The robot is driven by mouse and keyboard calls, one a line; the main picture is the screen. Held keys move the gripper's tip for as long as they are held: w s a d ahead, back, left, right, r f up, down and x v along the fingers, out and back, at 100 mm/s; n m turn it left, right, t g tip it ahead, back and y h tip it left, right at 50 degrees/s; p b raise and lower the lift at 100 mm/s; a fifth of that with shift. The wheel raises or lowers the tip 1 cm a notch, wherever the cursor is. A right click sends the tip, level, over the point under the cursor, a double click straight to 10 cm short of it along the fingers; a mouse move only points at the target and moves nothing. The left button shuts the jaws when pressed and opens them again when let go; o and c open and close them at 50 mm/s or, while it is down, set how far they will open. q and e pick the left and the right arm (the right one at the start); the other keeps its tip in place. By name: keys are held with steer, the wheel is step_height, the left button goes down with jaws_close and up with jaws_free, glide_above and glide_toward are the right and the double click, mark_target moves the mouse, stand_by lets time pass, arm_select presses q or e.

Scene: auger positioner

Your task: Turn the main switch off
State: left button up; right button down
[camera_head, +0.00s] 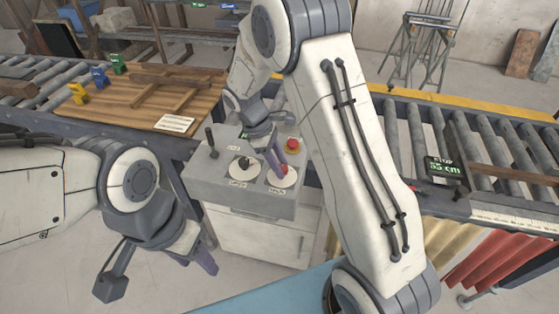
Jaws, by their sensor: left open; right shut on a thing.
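The grey control box (225,198) stands in the middle, with two round white dials on its top. The right dial (290,180) carries a red switch knob (284,169), mostly hidden by my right gripper; its label is too small to read surely. My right gripper (275,163) reaches down from above and is shut on this red knob. The knob's angle cannot be told. The left dial (236,174) has a dark knob. My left gripper (160,272) is open and empty, in front of the box at the lower left, apart from it.
A black lever (211,142) stands at the box's left, and a red mushroom button (292,146) at its back right. A wooden board (120,110) lies on the roller conveyor behind. A display (443,171) reading 55 cm stands at right.

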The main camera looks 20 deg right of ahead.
steer(key=m, duration=0.2)
steer(key=m+g+y+p, duration=0.1)
steer(key=m, duration=0.1)
steer(key=shift+w+d+r+m, duration=0.1)
steer(key=shift+w+d+m, duration=0.1)
steer(key=shift+m, duration=0.1)
steer(key=m+y, duration=0.1)
steer(key=m, duration=0.1)
steer(key=m+p, duration=0.1)
steer(key=m, duration=0.1)
steer(key=shift+g+y, duration=0.3)
steer(key=shift+y, duration=0.1)
steer(key=shift+w+m, duration=0.1)
steer(key=shift+m, duration=0.2)
steer(key=shift+c, duration=2.3)
jaws_free()
